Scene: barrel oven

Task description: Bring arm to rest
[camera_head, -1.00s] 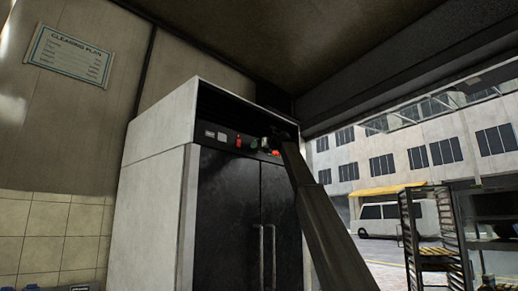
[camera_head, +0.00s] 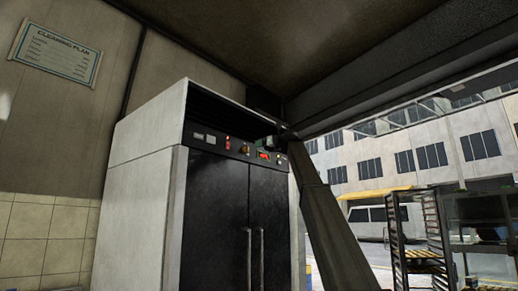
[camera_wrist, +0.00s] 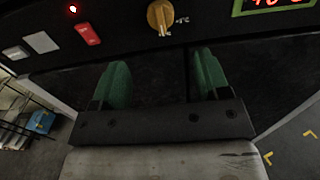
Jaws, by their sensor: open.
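My gripper (camera_wrist: 157,80) shows in the wrist view with its two green fingers spread wide and nothing between them. It points at the oven's dark front, just below the control panel. In the head view my arm reaches up from the lower right, and its end is near the right end of the panel; the fingers are hard to make out there. The tall oven (camera_head: 215,215) has two dark doors with vertical handles, and both look shut. Its panel carries a yellow knob (camera_wrist: 161,16), a red switch (camera_wrist: 87,34) and a lit red display (camera_wrist: 276,3).
A rack with trays (camera_head: 420,250) stands at the right, outside the oven. A van (camera_head: 375,218) and a building are beyond the opening. A cleaning plan sign (camera_head: 57,50) hangs on the left wall. The wrist view shows a blue item (camera_wrist: 40,121) at lower left.

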